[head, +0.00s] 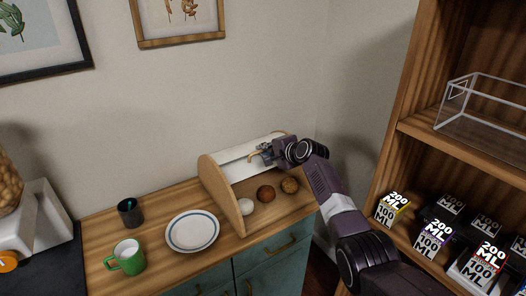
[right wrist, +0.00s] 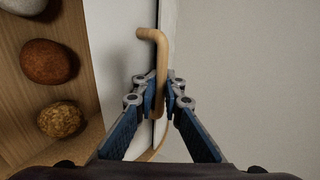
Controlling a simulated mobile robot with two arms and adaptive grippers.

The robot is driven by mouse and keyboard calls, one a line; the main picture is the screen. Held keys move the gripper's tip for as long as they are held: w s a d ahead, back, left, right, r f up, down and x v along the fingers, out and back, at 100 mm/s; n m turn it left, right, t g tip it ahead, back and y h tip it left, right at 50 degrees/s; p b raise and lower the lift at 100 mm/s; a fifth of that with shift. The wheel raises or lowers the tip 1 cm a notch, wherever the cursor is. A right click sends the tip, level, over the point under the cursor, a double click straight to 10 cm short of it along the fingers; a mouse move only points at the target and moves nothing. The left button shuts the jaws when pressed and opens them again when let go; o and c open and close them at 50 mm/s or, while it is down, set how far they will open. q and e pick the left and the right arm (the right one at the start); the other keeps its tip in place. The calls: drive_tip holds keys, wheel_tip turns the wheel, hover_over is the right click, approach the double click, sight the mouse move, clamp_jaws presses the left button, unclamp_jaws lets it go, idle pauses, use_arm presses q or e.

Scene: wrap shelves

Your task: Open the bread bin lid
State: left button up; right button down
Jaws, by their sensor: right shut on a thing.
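The bread bin (head: 212,178) stands on the wooden counter, with wooden side panels and a white lid (head: 238,154). The lid is raised towards the top, and the front of the bin is open. A white roll (head: 245,206), a brown roll (head: 266,193) and a seeded roll (head: 290,185) show inside. My right gripper (head: 264,153) is at the lid's curved wooden handle. In the right wrist view, my right gripper (right wrist: 163,92) is shut on the handle (right wrist: 159,58), between its fingertips. My left gripper is not in view.
A plate (head: 193,231), a green mug (head: 127,257) and a dark cup (head: 130,212) stand on the counter left of the bin. A wooden shelf unit (head: 398,150) with several small boxes and a clear case (head: 485,112) is at the right. The wall is close behind the bin.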

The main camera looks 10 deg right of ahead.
drive_tip(key=c, duration=2.1)
unclamp_jaws()
drive_tip(key=shift+d+r, duration=0.1)
drive_tip(key=shift+r, duration=0.25)
drive_tip(key=shift+s+f, duration=0.1)
drive_tip(key=shift+s+f, duration=0.1)
drive_tip(key=shift+s, duration=0.05)
drive_tip(key=v, duration=1.2)
